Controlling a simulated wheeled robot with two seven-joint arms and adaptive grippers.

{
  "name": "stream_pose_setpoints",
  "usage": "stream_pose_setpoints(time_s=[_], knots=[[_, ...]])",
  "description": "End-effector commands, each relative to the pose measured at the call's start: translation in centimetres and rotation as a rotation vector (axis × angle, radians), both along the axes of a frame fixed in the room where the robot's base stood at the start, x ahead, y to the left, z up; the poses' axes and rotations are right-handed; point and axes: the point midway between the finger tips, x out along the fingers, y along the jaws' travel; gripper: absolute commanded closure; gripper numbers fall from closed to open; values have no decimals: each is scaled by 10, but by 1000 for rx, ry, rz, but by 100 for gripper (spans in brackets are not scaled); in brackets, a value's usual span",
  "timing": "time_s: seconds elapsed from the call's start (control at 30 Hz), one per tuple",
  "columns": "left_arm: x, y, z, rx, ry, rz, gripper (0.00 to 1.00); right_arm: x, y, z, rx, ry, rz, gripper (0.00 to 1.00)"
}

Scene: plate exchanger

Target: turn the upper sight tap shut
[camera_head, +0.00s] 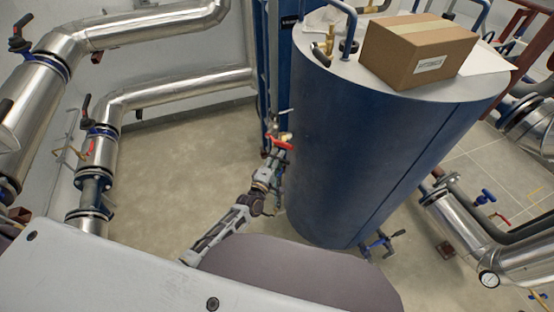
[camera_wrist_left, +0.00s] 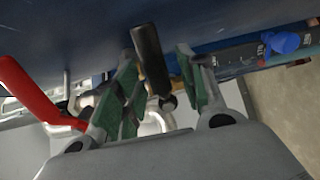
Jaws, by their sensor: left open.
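In the left wrist view, a tap with a black lever handle (camera_wrist_left: 148,55) and a brass stem stands between my left gripper's green-padded fingers. My left gripper (camera_wrist_left: 158,75) is open around this lever; I cannot tell whether a finger touches it. It looks like the sight tap, but no label shows. In the head view, my left gripper (camera_head: 274,160) is small and close to the left side of the blue tank, below a red lever (camera_head: 281,143). The black lever is too small to make out there. My right gripper is in neither view.
The blue tank (camera_head: 350,150) stands close to my left gripper, with a cardboard box (camera_head: 418,50) on top. In the wrist view, a red lever (camera_wrist_left: 35,92) is just left of the fingers. Metal pipes (camera_head: 165,95) run at left. Floor (camera_head: 180,150) between is clear.

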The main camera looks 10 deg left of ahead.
Motion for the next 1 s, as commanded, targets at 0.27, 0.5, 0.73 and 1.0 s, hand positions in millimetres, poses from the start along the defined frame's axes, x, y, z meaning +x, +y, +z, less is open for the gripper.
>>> stream_pose_setpoints(time_s=[0.27, 0.5, 0.73, 1.0], knots=[[-13, 3, -1, 0, 1, 0, 60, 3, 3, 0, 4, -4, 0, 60], [-34, 7, -1, 0, 1, 0, 60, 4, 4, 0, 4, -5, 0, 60], [-55, 11, -1, 0, 2, 0, 60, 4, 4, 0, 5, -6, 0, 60], [-81, 16, -2, 2, 3, 0, 60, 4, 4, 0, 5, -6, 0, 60]])
